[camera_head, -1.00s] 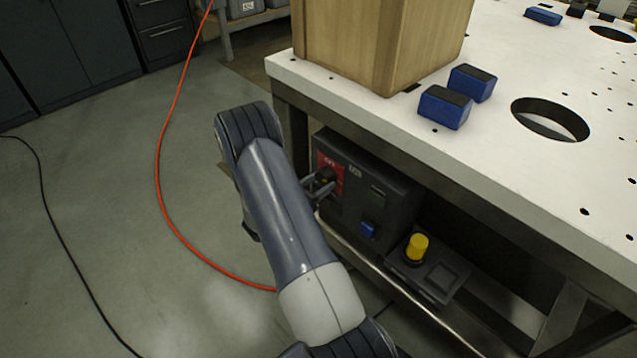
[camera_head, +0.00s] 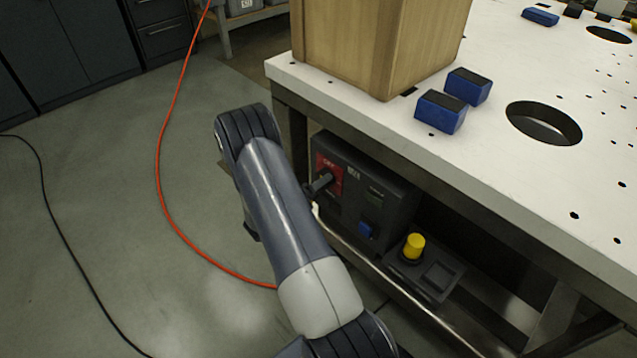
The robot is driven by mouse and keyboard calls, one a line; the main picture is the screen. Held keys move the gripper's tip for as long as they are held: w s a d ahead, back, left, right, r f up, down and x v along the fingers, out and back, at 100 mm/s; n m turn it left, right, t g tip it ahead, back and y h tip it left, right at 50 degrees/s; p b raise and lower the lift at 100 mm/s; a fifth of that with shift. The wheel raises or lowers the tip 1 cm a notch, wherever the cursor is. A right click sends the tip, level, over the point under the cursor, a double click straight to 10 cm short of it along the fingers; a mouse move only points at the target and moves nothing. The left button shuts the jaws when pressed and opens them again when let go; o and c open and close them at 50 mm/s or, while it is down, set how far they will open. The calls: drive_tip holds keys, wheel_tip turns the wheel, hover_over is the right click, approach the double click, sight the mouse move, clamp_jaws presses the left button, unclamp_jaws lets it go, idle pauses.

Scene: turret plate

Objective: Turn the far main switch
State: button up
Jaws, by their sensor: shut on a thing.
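The main switch (camera_head: 323,182) is a black handle on a red plate, on the front of a dark control box (camera_head: 385,212) under the near edge of the table. My arm comes up from the bottom and hides part of the box's left side. My gripper (camera_head: 316,196) is at the switch and mostly hidden behind my arm link. Only a small part of it shows, just below the handle, and it is shut on the handle. The far finger's exact contact is hidden.
The white perforated tabletop (camera_head: 470,170) overhangs the box, with a wooden crate (camera_head: 345,45) and blue-black blocks (camera_head: 440,112) on it. A yellow button (camera_head: 414,246) stands on a pedestal right of the box. An orange cable (camera_head: 165,200) lies on the open floor at left.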

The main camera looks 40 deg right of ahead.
drive_tip(key=shift+n, duration=0.7)
drive_tip(key=o, duration=1)
drive_tip(key=shift+a, duration=0.1)
drive_tip(key=a, duration=1)
drive_tip(key=shift+s+a, duration=0.3)
drive_tip(key=shift+s, duration=0.1)
drive_tip(key=d, duration=0.7)
drive_tip(key=w+d, duration=0.1)
drive_tip(key=d, duration=0.3)
